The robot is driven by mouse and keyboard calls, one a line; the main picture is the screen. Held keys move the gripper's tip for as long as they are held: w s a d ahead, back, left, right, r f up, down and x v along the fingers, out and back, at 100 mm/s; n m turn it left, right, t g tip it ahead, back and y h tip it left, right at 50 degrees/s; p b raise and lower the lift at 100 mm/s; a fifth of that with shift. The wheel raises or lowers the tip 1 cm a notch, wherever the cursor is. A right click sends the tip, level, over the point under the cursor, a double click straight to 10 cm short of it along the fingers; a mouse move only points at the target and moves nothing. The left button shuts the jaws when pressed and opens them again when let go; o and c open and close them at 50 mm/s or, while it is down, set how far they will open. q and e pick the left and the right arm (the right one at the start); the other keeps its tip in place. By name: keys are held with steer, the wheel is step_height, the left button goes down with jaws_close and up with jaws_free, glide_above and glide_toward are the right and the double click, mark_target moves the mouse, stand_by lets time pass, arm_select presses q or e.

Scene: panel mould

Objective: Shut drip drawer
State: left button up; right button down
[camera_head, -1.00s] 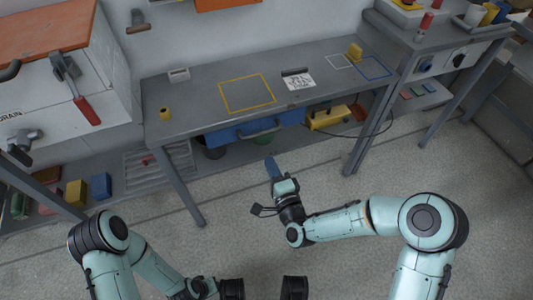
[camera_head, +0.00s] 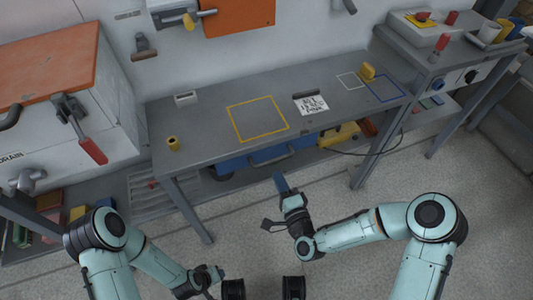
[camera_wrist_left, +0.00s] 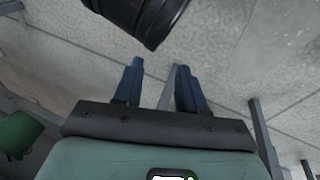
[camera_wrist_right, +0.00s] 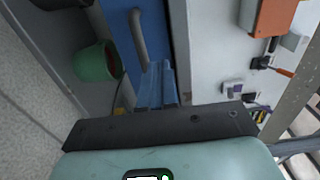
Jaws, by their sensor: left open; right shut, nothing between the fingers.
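The blue drawer (camera_head: 236,163) hangs under the grey workbench, its front partly hidden by the bench top. Its grey bar handle (camera_head: 272,157) faces me. I cannot tell how far it stands out. My right gripper (camera_head: 280,182) is shut and empty, just in front of and below the drawer. In the right wrist view its fingers (camera_wrist_right: 157,85) point toward the blue drawer front (camera_wrist_right: 121,22) and lie close to the end of the handle (camera_wrist_right: 138,38); contact is unclear. My left gripper (camera_wrist_left: 160,84) is open and empty over the floor, far from the drawer.
A green pot (camera_wrist_right: 97,62) stands below the drawer. A yellow item (camera_head: 338,134) and a dark cable are right of it. Floor in front is clear.

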steer(key=b, duration=0.1)
glide_toward(265, 150)
steer(key=w+a+r, duration=0.1)
steer(key=w, duration=0.2)
steer(key=x, duration=0.3)
steer(key=shift+a+r+b, duration=0.25)
steer(key=shift+b, duration=0.1)
arm_select(q)
steer(key=f, duration=0.1)
steer(key=a+f, duration=0.1)
steer(key=shift+a+f, duration=0.15)
steer(key=shift+f, duration=0.25)
arm_select(e)
steer(key=shift+w, duration=0.3)
steer(key=shift+a, duration=0.1)
steer(key=shift+w+a+r+b, duration=0.1)
steer(key=shift+w+b, duration=0.25)
steer(key=shift+w, duration=0.05)
steer(key=shift+w+a+r+b, duration=0.15)
steer(key=shift+w+b, duration=0.15)
steer(key=shift+w, duration=0.15)
steer(key=shift+d+r, duration=0.1)
arm_select(q)
steer(key=shift+s+f+g, duration=0.2)
steer(key=shift+s+f, duration=0.25)
steer(key=shift+s, duration=0.15)
steer(key=shift+s+f+g, duration=0.2)
steer(key=shift+s+f, duration=0.2)
steer(key=shift+s, duration=0.2)
